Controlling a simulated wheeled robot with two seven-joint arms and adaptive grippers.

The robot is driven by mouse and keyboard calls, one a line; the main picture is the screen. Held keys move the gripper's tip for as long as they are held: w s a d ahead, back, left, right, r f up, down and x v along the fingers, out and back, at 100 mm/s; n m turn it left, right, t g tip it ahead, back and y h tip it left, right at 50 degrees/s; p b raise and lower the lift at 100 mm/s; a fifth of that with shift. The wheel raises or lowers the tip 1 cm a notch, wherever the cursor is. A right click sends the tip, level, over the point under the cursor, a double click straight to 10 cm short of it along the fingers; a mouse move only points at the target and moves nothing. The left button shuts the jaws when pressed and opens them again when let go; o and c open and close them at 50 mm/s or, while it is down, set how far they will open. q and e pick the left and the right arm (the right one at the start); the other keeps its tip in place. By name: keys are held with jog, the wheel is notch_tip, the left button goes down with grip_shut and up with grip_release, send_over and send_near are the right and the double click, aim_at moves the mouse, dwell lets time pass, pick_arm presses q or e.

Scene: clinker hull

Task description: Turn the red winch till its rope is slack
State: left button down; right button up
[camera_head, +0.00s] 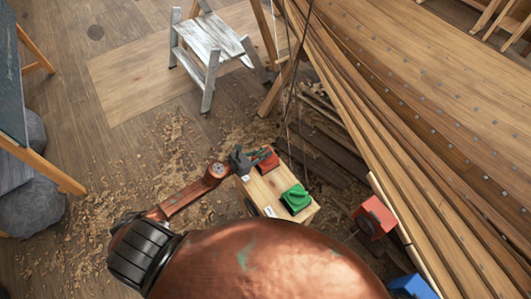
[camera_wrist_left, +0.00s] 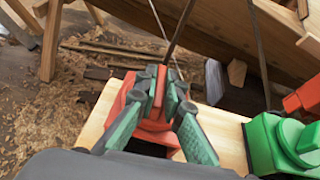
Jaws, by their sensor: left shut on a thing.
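The red winch (camera_head: 267,162) sits at the far end of a pale wooden board (camera_head: 263,190). In the left wrist view the red winch (camera_wrist_left: 158,132) is at the centre, partly hidden by my fingers. My left gripper (camera_head: 256,158) reaches it from the left. In the wrist view the left gripper (camera_wrist_left: 160,86) has its green-padded fingers closed on the upper red part of the winch. A dark rope (camera_wrist_left: 180,32) rises from near the winch and looks straight; I cannot tell its tension. My right gripper is not in view.
A green winch (camera_head: 296,199) stands nearer on the same board. A red block (camera_head: 375,217) and a blue one (camera_head: 411,287) lie to the right by the planked hull (camera_head: 420,110). A step stool (camera_head: 211,48) stands behind. Shavings cover the floor at left.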

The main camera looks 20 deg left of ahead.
pick_arm(q)
jog(key=n+y+p, duration=0.1)
jog(key=p, duration=0.1)
jog(key=n+t+y+p, duration=0.1)
jog(key=n+y+p, duration=0.2)
jog(key=p, duration=0.2)
jog(key=shift+d+r+y, duration=0.1)
jog(key=shift+r+y, duration=0.15)
jog(key=shift+y, duration=0.05)
jog(key=shift+f+n+y+p, duration=0.15)
jog(key=shift+n+y+p, duration=0.8)
jog(key=shift+n+y, duration=0.25)
jog(key=shift+n+y+p, duration=0.4)
jog(key=shift+n+y, duration=0.3)
jog(key=shift+y, duration=0.5)
jog(key=c, duration=2)
grip_release()
jog(key=shift+f, duration=0.1)
jog(key=shift+c, duration=0.2)
